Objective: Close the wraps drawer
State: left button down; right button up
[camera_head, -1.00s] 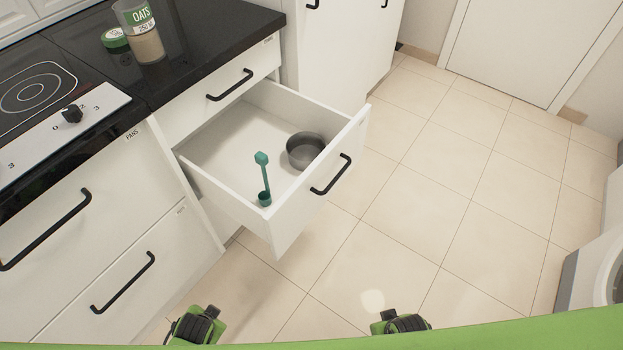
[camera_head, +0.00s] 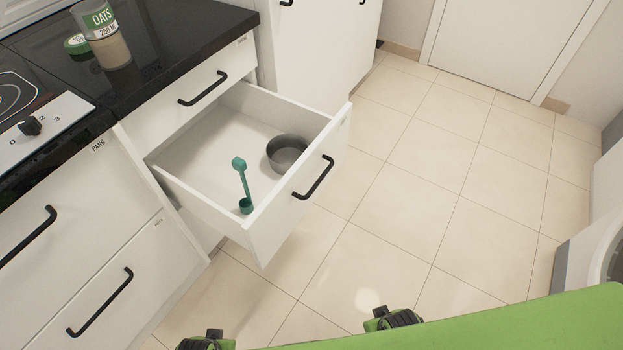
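An open white drawer (camera_head: 297,205) sticks out from the counter below another, shut drawer. It has a black bar handle (camera_head: 313,178) on its front. Its label is too small or hidden, so I cannot tell whether it reads wraps. Inside lie a grey metal bowl (camera_head: 287,154) and a green scoop (camera_head: 243,185) with a long handle. At the bottom edge, green and black parts of my own body show. No gripper fingers can be made out in the head view.
A jar labelled OATS (camera_head: 103,40) and a green lid (camera_head: 78,45) stand on the black countertop (camera_head: 170,40). A shut drawer labelled PANS (camera_head: 75,190) is at the left. The tiled floor (camera_head: 420,210) right of the open drawer is clear. A white appliance (camera_head: 607,240) stands at the right edge.

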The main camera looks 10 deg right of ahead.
aim_at(193, 167)
jog(key=l+u, duration=0.2)
jog(key=l, duration=0.5)
jog(key=l+u, duration=0.15)
jog(key=l, duration=0.5)
jog(key=k+l+u, duration=0.2)
jog(key=l, duration=0.5)
jog(key=i, duration=0.1)
